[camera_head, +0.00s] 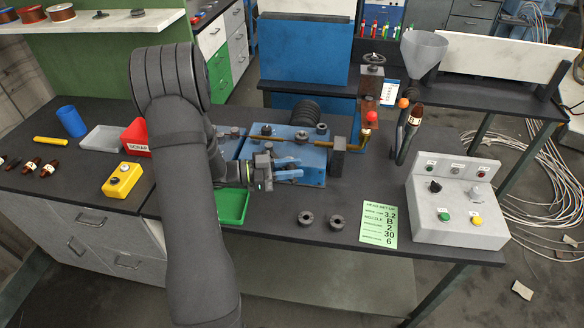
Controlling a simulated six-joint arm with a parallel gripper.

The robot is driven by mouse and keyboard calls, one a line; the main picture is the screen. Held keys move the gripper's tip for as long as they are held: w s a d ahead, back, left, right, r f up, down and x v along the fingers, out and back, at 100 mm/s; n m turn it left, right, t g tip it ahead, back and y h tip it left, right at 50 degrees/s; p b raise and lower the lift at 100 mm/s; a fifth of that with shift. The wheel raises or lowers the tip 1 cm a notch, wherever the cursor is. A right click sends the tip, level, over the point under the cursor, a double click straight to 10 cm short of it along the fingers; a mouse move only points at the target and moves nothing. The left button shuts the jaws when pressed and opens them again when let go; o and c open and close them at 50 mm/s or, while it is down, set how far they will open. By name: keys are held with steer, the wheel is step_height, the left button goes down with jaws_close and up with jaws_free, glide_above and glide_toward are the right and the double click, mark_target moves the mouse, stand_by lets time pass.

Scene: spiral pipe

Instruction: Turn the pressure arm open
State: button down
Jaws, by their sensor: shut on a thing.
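The blue machine (312,148) sits on the dark bench in the middle of the view, with several dark rollers or knobs on top and a brass pipe leading right. My arm comes in from the front left, and my gripper (289,169) is at the machine's front edge, fingers pointing right. It is shut on a small part there, which looks like the pressure arm. The fingers and the machine's similar blue colour mostly hide this part, so its exact angle cannot be told. My forearm hides the left of the machine.
A green tray (233,207) lies beside my arm. Two dark rings (307,218), a green note (379,224) and a grey control box (458,205) are to the right. A red scrap bin (134,138) and yellow button box (123,180) stand left.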

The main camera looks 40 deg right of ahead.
steer(key=c, duration=1.2)
jaws_free()
steer(key=shift+a, duration=0.1)
steer(key=shift+o, duration=0.2)
steer(key=v, duration=1.7)
steer(key=shift+w+a, duration=0.15)
steer(key=shift+a, duration=0.05)
steer(key=shift+d+f, duration=0.1)
steer(key=x, duration=1.7)
steer(key=shift+s+d, duration=0.15)
steer(key=shift+s, duration=0.05)
steer(key=shift+w, duration=0.1)
